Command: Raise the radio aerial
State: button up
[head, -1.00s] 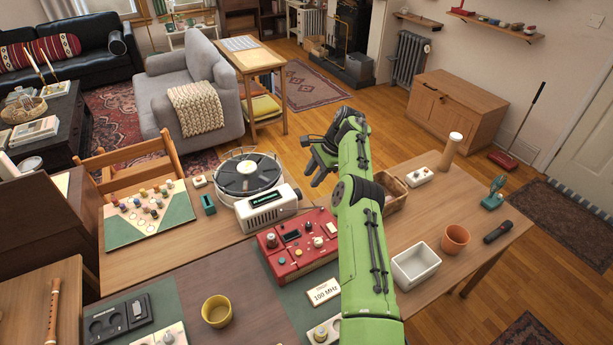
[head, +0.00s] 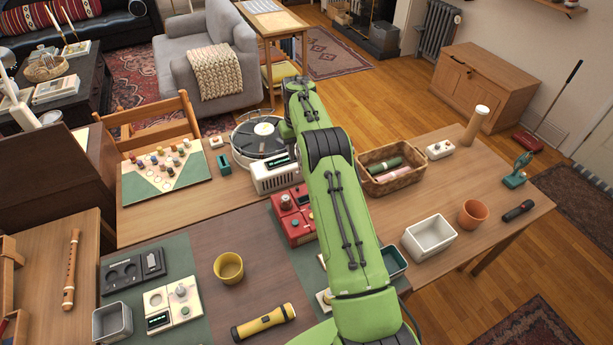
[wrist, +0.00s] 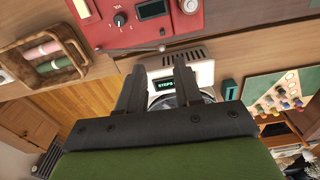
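A wicker basket (head: 405,180) with rolled items stands right of my arm. A peg board (head: 150,190) and a small teal block (head: 223,164) are to the left. A yellow cup (head: 229,267) stands in front.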

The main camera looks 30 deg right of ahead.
jog(key=d+f+n+h+b, duration=0.1)
jog(key=f+n, duration=0.3)
jog(key=n, duration=0.1)
jog(key=w+d+f+n+h+b, duration=0.1)
jog(key=f+n+h+b, duration=0.1)
jog(key=f+n, duration=0.2)
jog(key=f+n+t+h+b, duration=0.1)
jog(key=f+n, duration=0.3)
jog(key=n, duration=0.4)
jog(key=shift+w+d+f+h+b, duration=0.15)
jog(key=shift+d+f+h+b, duration=0.2)
jog(key=shift+b, duration=0.2)
jog(key=shift+r, duration=0.15)
grip_shut()
